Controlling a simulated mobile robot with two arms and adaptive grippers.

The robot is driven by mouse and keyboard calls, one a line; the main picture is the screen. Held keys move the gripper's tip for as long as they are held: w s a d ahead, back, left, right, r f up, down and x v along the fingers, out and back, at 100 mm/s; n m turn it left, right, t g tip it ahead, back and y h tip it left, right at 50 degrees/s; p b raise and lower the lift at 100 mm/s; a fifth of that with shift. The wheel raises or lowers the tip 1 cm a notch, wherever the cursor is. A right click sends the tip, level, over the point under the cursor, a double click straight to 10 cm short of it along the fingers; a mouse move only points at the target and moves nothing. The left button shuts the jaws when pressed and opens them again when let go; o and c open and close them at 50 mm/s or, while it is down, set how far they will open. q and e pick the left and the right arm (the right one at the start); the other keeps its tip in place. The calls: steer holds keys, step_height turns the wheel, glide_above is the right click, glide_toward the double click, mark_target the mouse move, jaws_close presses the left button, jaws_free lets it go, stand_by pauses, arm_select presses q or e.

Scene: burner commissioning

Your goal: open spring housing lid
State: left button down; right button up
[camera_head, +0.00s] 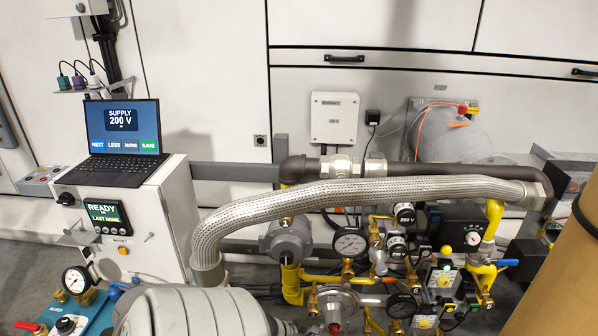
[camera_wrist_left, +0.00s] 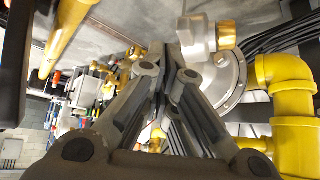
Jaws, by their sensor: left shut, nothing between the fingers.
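My left gripper (camera_wrist_left: 172,72) shows in the left wrist view with its fingers drawn together and nothing between them. Just beyond and to the right of the tips is a round grey regulator body (camera_wrist_left: 232,80) with a grey neck (camera_wrist_left: 193,42) and a brass-coloured cap (camera_wrist_left: 227,35). I cannot tell whether this cap is the spring housing lid, or whether the fingertips touch the housing. In the head view, a grey regulator (camera_head: 287,240) stands on yellow pipe, left of a dial gauge (camera_head: 350,242). My left gripper's fingers are not visible there, and my right gripper is in neither view.
A braided hose (camera_head: 350,191) arches over the gauges and valves. A laptop (camera_head: 123,138) reading SUPPLY 200 V stands on a white cabinet (camera_head: 178,215), whose panel (camera_head: 104,213) reads READY. In the wrist view, a yellow pipe elbow (camera_wrist_left: 290,85) is close on the right.

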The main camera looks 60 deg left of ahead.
arm_select(q)
steer(key=v, duration=0.8)
steer(key=shift+s+r, duration=0.2)
steer(key=shift+r, duration=0.05)
steer(key=s+d+f+m+g, duration=0.1)
steer(key=s+d+f+g, duration=0.1)
steer(key=d+f, duration=0.4)
steer(key=s+d+f+g, duration=0.15)
steer(key=d+f, duration=0.25)
steer(key=d, duration=0.4)
steer(key=w+d+f+m+g, duration=0.1)
steer(key=w+d+m+g, duration=0.1)
steer(key=d, duration=1.3)
steer(key=s+a+f+g+p, duration=0.1)
steer(key=s+a+f+p, duration=0.1)
steer(key=s+p, duration=1.4)
steer(key=shift+s+a+f+h+p, duration=0.25)
steer(key=shift+s+a, duration=0.25)
steer(key=shift+s, duration=0.55)
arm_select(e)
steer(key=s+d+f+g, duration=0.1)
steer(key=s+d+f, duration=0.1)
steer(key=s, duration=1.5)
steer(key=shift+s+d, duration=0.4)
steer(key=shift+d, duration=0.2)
